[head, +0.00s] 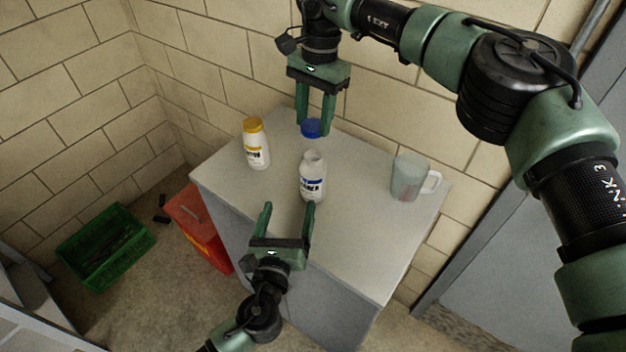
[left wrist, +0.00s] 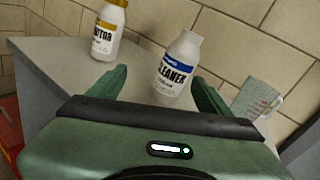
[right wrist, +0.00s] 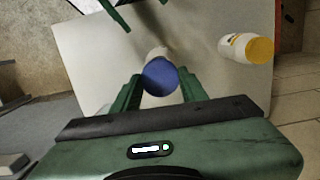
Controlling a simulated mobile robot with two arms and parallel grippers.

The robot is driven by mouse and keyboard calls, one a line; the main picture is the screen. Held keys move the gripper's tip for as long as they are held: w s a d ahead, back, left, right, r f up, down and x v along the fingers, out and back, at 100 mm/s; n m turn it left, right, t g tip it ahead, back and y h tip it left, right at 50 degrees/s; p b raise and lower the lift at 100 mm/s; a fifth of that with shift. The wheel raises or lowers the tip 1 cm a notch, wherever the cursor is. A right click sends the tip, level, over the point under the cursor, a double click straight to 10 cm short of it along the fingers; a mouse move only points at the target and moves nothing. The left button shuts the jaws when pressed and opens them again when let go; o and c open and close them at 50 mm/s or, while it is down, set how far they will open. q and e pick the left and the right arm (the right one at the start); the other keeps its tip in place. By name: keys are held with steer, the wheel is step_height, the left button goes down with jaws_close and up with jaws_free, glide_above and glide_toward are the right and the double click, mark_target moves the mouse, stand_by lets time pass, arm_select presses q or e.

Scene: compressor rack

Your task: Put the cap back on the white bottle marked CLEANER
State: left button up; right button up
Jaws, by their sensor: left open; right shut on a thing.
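The white bottle marked CLEANER (head: 313,182) stands upright and uncapped on the cabinet top; its label also reads in the left wrist view (left wrist: 177,68). My right gripper (head: 314,128) is shut on the blue cap (head: 311,127) and holds it above and just behind the bottle's open neck. The cap also shows between the fingers in the right wrist view (right wrist: 160,77), where it hides part of the bottle. My left gripper (head: 289,207) is open and empty in front of the bottle, its fingers pointing toward it without touching.
A white bottle with a yellow cap (head: 256,146) stands to the left on the cabinet top (head: 362,245). A clear measuring jug (head: 408,178) stands to the right. A brick wall is close behind. A red container (head: 196,226) and a green crate (head: 104,247) are on the floor.

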mark_target(310, 183)
arm_select(q)
steer(key=d+m+h, duration=0.1)
steer(key=m, duration=0.1)
steer(key=d+m, duration=0.1)
steer(key=shift+d+f+m+h, duration=0.1)
steer(key=shift+d+m+h, duration=0.2)
steer(key=shift+m+h, duration=0.1)
steer(key=shift+s, duration=0.1)
steer(key=shift+a, duration=0.1)
steer(key=x, duration=1.2)
jaws_close()
